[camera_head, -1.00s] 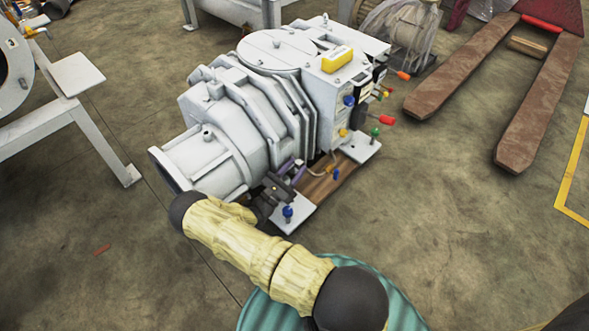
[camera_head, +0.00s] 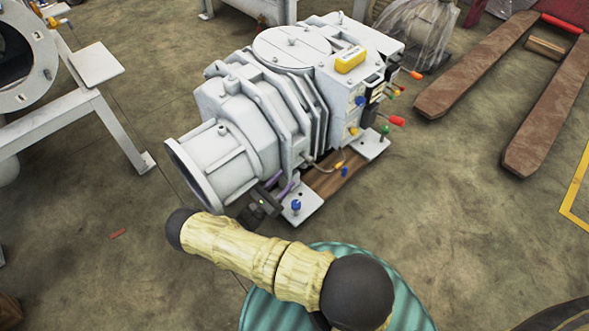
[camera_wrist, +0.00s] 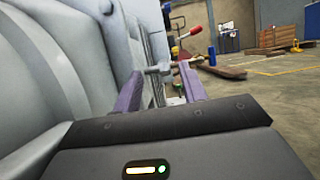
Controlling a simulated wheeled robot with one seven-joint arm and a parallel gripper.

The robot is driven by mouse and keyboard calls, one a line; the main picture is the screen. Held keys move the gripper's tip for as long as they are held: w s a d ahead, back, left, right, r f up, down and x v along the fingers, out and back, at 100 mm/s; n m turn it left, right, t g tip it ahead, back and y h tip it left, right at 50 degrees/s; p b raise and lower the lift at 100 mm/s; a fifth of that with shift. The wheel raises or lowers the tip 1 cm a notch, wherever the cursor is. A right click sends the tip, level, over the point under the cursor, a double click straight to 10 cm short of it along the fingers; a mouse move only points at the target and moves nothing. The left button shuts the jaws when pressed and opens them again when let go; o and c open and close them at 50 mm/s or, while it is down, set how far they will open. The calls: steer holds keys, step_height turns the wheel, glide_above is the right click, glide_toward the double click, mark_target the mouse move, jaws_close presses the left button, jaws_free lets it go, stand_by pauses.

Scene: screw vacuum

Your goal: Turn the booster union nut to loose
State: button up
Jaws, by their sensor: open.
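The booster (camera_head: 245,125) is a large pale grey machine on a base with a wooden board. A short pipe with a yellow fitting (camera_head: 340,164) is low on its near side; I cannot tell for sure whether this is the union nut.
The booster's grey casing (camera_wrist: 75,60) stands close on the left in the wrist view. A blue knob (camera_head: 296,205) sits on the base plate near my gripper. Red and yellow knobs (camera_head: 397,121) stick out at the right. Open floor (camera_head: 440,220) lies to the right.

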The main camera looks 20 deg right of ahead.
steer(key=a, duration=0.1)
steer(key=s+a, duration=0.1)
steer(key=a, duration=0.1)
steer(key=shift+s, duration=0.1)
stand_by(0.5)
